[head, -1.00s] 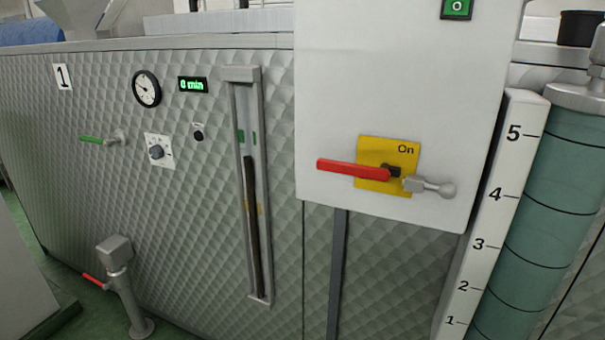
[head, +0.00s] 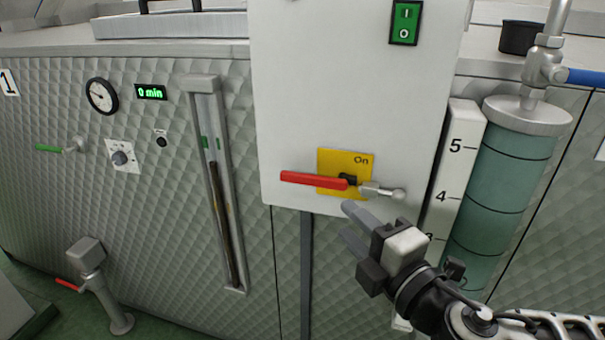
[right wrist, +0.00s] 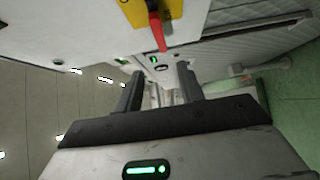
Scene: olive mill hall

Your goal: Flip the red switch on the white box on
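The white box (head: 290,90) hangs in front of the quilted metal machine. Its red switch (head: 314,180) is a lever lying nearly level across a yellow plate (head: 360,162) marked "On", with its free end to the left. A grey rod with a ball end sticks out to the right of its pivot. My right gripper (head: 347,225) is just below the switch, apart from it in the picture, fingers pointing up-left. In the right wrist view the two fingers (right wrist: 160,92) stand apart with nothing between them, and the red lever (right wrist: 157,30) shows beyond them. My left gripper is not in view.
A green rocker (head: 404,23) sits higher on the white box. A teal cylinder (head: 490,190) with a numbered scale stands at right, below a blue-handled valve (head: 585,76). A gauge (head: 102,96) and knob are on the left panel. A red-handled valve post (head: 105,290) rises from the floor.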

